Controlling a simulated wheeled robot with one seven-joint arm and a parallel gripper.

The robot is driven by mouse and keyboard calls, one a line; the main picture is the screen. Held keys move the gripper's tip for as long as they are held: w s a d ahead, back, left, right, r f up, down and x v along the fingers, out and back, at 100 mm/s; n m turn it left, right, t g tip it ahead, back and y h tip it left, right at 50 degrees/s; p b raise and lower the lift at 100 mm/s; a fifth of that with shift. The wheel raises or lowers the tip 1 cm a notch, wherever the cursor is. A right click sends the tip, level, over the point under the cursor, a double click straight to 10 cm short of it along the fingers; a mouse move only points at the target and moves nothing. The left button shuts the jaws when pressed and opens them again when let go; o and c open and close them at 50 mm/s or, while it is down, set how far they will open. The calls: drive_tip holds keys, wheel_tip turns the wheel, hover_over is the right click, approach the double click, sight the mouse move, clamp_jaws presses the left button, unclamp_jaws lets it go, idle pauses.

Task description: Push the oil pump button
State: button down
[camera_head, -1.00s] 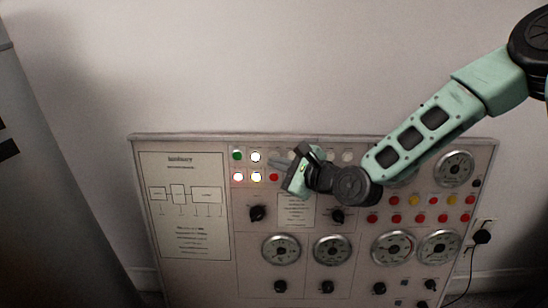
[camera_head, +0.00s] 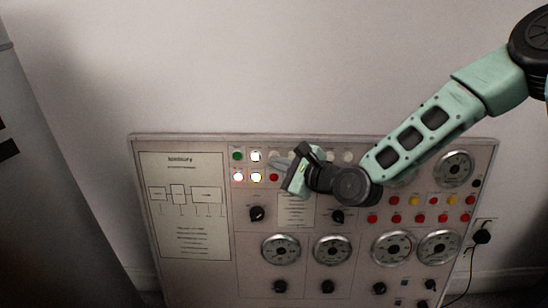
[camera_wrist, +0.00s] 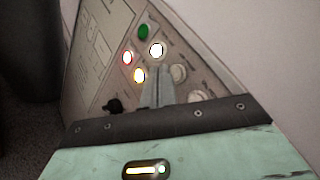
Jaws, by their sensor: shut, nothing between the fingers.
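The control panel (camera_head: 190,248) stands against the wall. At its top left is a cluster of buttons and lamps: a green button (camera_head: 237,156), a lit white lamp (camera_head: 256,156), two more lit lamps (camera_head: 238,177) below, and a red button (camera_head: 274,177). In the wrist view the green button (camera_wrist: 145,32) is at the top, above the lit lamps. I cannot read which label says oil pump. My gripper (camera_head: 276,163) is shut and empty, its fingertips just right of the lit lamps. Its fingers (camera_wrist: 158,88) show in the wrist view; contact with the panel cannot be told.
Black knobs (camera_head: 257,213) and round gauges (camera_head: 281,249) fill the panel below. Red and yellow buttons (camera_head: 416,201) sit at right. A plug with a cable (camera_head: 481,237) is on the wall at right. The wall above is clear.

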drive_tip(key=shift+w, duration=0.1)
idle(0.7)
drive_tip(key=shift+w, duration=0.3)
drive_tip(key=shift+w+f, duration=0.15)
drive_tip(key=shift+w, duration=0.25)
idle(0.8)
drive_tip(key=shift+s, duration=0.15)
drive_tip(key=shift+s+p, duration=0.5)
drive_tip(key=shift+s, duration=0.15)
drive_tip(key=s, duration=0.2)
drive_tip(key=s+r+p, duration=0.1)
drive_tip(key=s, duration=0.2)
drive_tip(key=shift+a+r, duration=0.1)
drive_tip(key=shift+r, duration=0.05)
idle(0.5)
